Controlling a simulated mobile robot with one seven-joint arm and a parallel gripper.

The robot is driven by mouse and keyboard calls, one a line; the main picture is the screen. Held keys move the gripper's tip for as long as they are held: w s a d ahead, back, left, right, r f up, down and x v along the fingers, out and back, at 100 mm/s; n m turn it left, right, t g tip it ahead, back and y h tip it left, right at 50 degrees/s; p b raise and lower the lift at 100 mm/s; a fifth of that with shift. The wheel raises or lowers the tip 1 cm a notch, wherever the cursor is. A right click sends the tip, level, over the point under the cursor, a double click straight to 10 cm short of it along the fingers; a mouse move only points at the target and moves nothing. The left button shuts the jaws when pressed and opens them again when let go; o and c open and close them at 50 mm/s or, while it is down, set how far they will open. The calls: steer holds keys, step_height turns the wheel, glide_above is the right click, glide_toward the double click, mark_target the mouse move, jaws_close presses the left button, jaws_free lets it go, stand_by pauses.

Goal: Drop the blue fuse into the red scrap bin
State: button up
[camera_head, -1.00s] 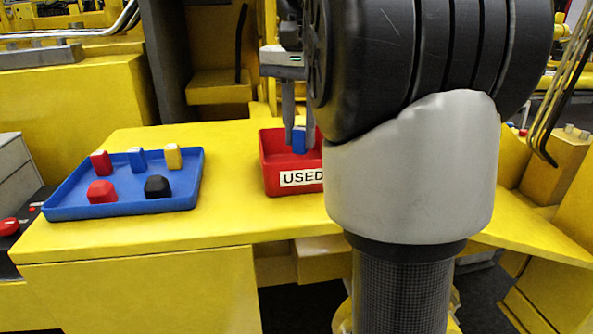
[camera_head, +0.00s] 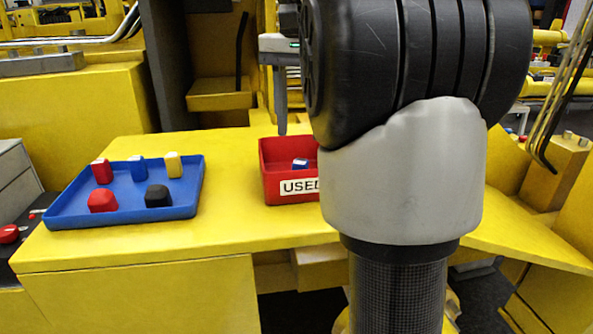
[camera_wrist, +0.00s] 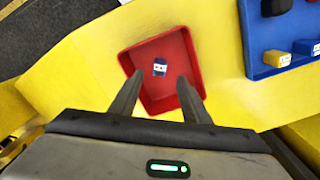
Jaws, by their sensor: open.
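The blue fuse (camera_head: 300,164) lies inside the red scrap bin (camera_head: 278,187), which carries a white label reading "USED". In the wrist view the fuse (camera_wrist: 160,67) rests on the bin's floor, apart from the bin's walls (camera_wrist: 198,62). My gripper (camera_wrist: 157,88) is open and empty above the bin, with its fingers apart on either side of the fuse in the picture.
A blue tray (camera_head: 120,212) stands to the left on the yellow table (camera_head: 225,225). It holds a red fuse (camera_head: 101,171), another blue fuse (camera_head: 138,168), a yellow fuse (camera_head: 173,164), a red block (camera_head: 102,201) and a black block (camera_head: 158,196). The table between tray and bin is clear.

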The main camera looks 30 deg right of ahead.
step_height(320, 180, up, 8)
steer(key=p, duration=0.1)
steer(key=shift+r, duration=0.2)
stand_by(0.4)
